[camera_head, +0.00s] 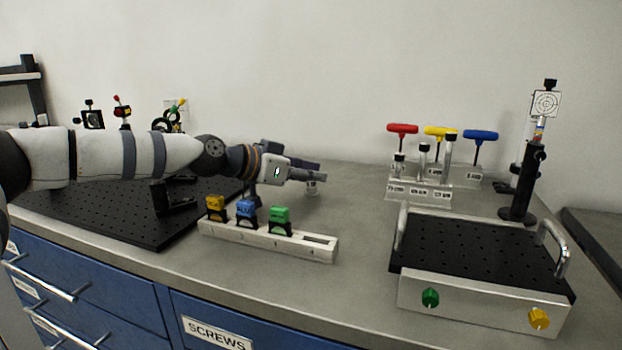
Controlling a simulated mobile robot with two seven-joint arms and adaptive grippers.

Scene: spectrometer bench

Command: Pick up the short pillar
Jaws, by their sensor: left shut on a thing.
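My left gripper (318,174) reaches in from the left above the bench, behind the white holder strip. A clear labelled rack (418,190) to the right holds three silver posts with dark tops: a short one (399,168), a middle one (422,163) and a tall one (448,155). My right gripper is out of view.
A white strip (320,250) with yellow, blue and green blocks stands in front of my left gripper. Red, yellow and blue T-handled drivers (480,137) stand by the rack. A black breadboard with handles (480,250) and a target post (520,190) occupy the right.

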